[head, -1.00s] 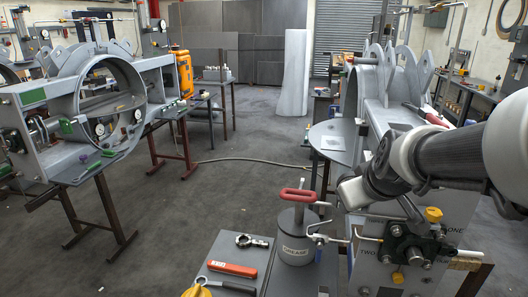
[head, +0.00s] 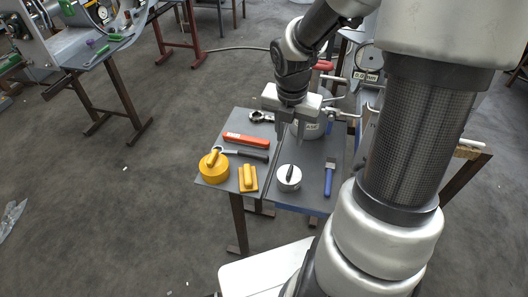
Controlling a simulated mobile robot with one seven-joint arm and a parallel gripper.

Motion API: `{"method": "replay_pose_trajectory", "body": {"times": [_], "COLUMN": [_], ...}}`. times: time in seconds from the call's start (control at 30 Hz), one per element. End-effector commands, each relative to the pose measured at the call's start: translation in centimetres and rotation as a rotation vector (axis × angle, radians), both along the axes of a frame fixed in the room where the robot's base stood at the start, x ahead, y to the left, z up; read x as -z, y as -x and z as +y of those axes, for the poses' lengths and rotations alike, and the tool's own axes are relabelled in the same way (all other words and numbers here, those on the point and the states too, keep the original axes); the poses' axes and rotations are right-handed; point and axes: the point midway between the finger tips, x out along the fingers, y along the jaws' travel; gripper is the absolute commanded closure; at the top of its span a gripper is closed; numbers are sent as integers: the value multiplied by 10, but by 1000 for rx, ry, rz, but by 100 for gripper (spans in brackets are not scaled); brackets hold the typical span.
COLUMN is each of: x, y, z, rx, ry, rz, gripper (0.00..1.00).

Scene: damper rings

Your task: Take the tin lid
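A round silver-white lid (head: 288,181) with a dark upright grip on top lies near the front edge of the small dark table, right of its middle; it looks like the tin lid. My gripper (head: 289,136) points down above the table, behind and above the lid. Its two fingers are apart, with nothing visible between them. The grey grease tin (head: 311,130) stands at the back of the table, partly hidden by my gripper.
Left of the lid are a yellow round piece (head: 213,171) with a handle and a yellow block (head: 248,180). A red tool (head: 246,140) and a dark-handled wrench (head: 243,154) lie behind them. A blue-handled brush (head: 329,180) lies right of the lid.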

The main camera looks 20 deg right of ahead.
Motion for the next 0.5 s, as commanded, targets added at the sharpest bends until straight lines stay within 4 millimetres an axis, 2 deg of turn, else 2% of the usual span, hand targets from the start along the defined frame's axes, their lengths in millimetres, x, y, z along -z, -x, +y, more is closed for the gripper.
{"method": "replay_pose_trajectory", "body": {"times": [0.17,0.5], "x": [24,97], "y": [-1,-10], "z": [-2,-8], "rx": [-38,-34], "ry": [1,1], "rz": [14,11], "gripper": [67,67]}}
